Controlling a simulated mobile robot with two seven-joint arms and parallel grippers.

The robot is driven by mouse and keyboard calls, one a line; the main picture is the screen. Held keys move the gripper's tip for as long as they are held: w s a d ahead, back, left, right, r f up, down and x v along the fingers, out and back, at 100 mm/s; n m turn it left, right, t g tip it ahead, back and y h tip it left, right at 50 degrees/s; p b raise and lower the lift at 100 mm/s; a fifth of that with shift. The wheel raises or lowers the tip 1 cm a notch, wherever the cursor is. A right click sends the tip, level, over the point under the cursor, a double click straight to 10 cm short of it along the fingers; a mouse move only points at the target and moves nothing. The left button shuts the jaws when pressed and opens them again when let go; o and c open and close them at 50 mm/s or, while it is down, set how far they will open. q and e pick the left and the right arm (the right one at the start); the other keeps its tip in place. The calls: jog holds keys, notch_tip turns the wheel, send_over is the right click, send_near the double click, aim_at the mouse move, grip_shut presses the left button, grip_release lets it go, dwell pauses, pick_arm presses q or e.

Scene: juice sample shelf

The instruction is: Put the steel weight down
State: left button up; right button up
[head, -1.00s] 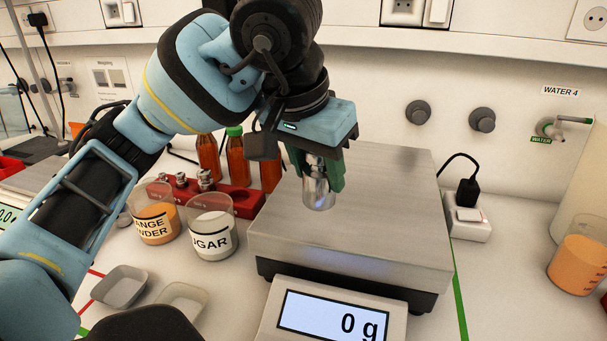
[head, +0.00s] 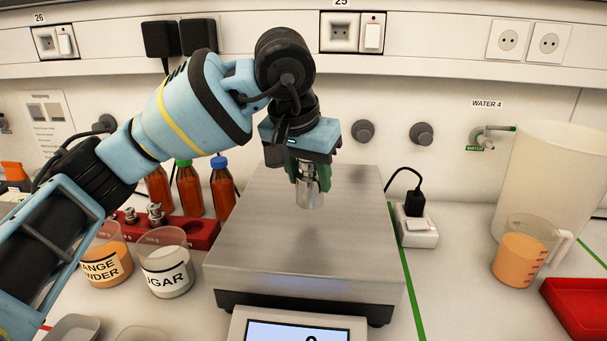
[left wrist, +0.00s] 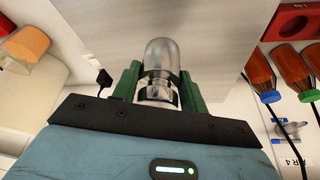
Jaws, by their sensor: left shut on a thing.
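The steel weight (head: 310,195) is a shiny metal cylinder. My left gripper (head: 312,180) is shut on it, with green fingers on both sides. The weight hangs upright over the middle of the bare steel plate of the scale (head: 260,240). It looks close to the plate, but I cannot tell whether it touches. The left wrist view also shows the weight (left wrist: 161,70) between the fingers, with the plate beyond it. The scale's display (head: 297,332) is cut off at the bottom edge. My right gripper is not in view.
Left of the scale stand a red weight rack (head: 200,233), several juice bottles (head: 190,190), an orange powder beaker (head: 106,262) and a sugar beaker (head: 165,265). To the right are a power socket (head: 416,230), an orange-filled jug (head: 525,255) and a red tray (head: 585,310).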

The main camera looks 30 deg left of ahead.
aim_at(308, 193)
pick_arm(q)
jog(key=shift+f, duration=1.6)
jog(key=shift+f, duration=0.15)
jog(key=o, duration=1.2)
jog(key=shift+s+f, duration=0.1)
jog(key=v, duration=1.2)
jog(key=shift+p, duration=0.35)
